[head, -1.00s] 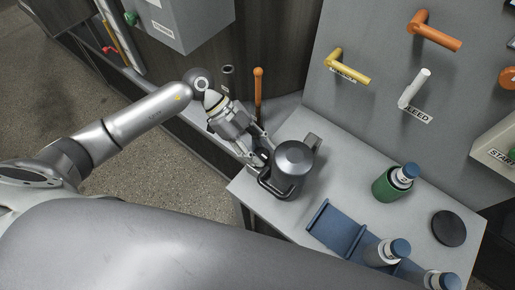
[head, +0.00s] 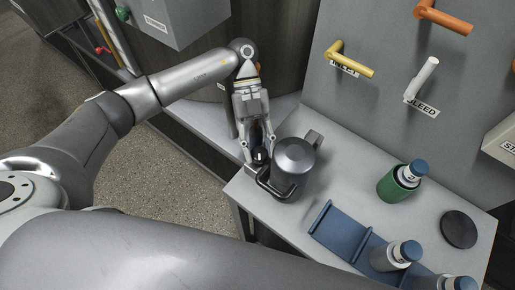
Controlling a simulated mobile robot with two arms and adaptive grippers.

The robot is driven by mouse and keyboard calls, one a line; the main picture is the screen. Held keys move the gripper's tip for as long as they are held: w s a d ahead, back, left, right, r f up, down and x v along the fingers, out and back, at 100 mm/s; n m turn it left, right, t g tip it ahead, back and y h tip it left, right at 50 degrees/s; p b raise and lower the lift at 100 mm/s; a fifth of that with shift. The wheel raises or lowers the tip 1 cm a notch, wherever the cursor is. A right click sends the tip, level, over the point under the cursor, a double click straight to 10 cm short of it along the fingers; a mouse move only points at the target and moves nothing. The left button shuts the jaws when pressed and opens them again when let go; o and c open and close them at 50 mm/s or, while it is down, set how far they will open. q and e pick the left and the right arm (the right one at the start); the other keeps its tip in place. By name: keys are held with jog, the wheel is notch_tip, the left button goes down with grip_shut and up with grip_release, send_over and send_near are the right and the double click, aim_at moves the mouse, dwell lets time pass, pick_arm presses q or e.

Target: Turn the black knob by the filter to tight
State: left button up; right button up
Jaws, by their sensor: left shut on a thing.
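The filter is a dark grey canister (head: 293,165) with a rounded lid and a black bar handle, upright on the grey bench. The black knob (head: 258,156) is at the filter's left side, mostly covered by my fingers. My left gripper (head: 256,153) comes down from above, with its fingers on either side of the knob and shut on it. The knob's marking and how tight it is cannot be seen. My right gripper is not in view.
Yellow (head: 349,60), white (head: 421,80) and orange (head: 443,17) handles stick out from the back panel. A green holder with a bottle (head: 394,186), a blue rack (head: 344,234) with bottles and a black disc (head: 458,230) are on the bench at right.

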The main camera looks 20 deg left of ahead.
pick_arm(q)
jog(key=shift+m+y, duration=0.3)
jog(key=shift+m, duration=0.2)
jog(key=o, duration=1)
jog(key=v, duration=1.2)
jog(key=shift+w+d+f, duration=0.1)
jog(key=shift+w, duration=0.05)
